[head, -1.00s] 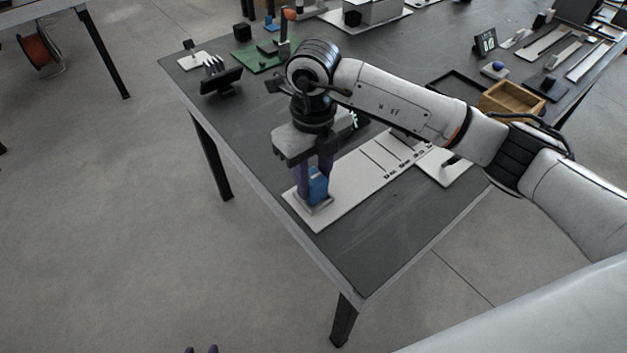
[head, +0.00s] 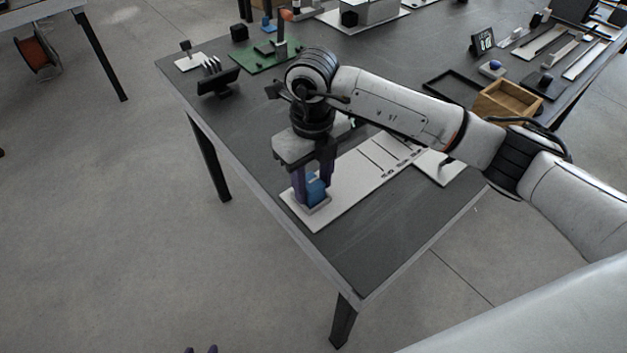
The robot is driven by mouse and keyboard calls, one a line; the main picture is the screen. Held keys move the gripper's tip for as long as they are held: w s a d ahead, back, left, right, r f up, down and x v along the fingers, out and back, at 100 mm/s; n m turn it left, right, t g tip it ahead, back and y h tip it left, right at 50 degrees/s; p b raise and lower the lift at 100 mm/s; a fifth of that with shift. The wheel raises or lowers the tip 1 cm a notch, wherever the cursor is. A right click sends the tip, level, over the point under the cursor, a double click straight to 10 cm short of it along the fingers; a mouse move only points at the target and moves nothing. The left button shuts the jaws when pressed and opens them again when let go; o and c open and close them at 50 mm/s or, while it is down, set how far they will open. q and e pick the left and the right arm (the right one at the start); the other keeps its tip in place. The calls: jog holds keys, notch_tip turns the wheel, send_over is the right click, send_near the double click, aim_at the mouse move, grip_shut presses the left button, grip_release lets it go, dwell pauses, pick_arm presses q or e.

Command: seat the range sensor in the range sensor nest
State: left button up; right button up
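The blue range sensor (head: 316,191) stands upright in the grey range sensor nest (head: 318,209) at the near left end of a white board. My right gripper (head: 313,190) points down over it. Its purple fingers stand on either side of the sensor and look spread, with a gap beside it. The fingers hide part of the sensor, so I cannot tell whether it is fully down. My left gripper (head: 201,350) shows only as two purple fingertips at the bottom edge, apart and with nothing between them.
The white board (head: 352,182) extends back right under my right arm. A wooden box (head: 507,103), a black stand (head: 218,80) and a green board (head: 262,58) are on the dark table (head: 375,248). The near table corner is clear.

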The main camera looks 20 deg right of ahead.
aim_at(311, 182)
jog(key=shift+s+a+f, duration=0.3)
jog(key=shift+a+f, duration=0.1)
jog(key=shift+r+p, duration=0.45)
jog(key=shift+r, duration=0.05)
notch_tip(311, 182, up, 12)
jog(key=b, duration=0.1)
jog(key=shift+w+d, duration=0.15)
jog(key=shift+w, duration=0.1)
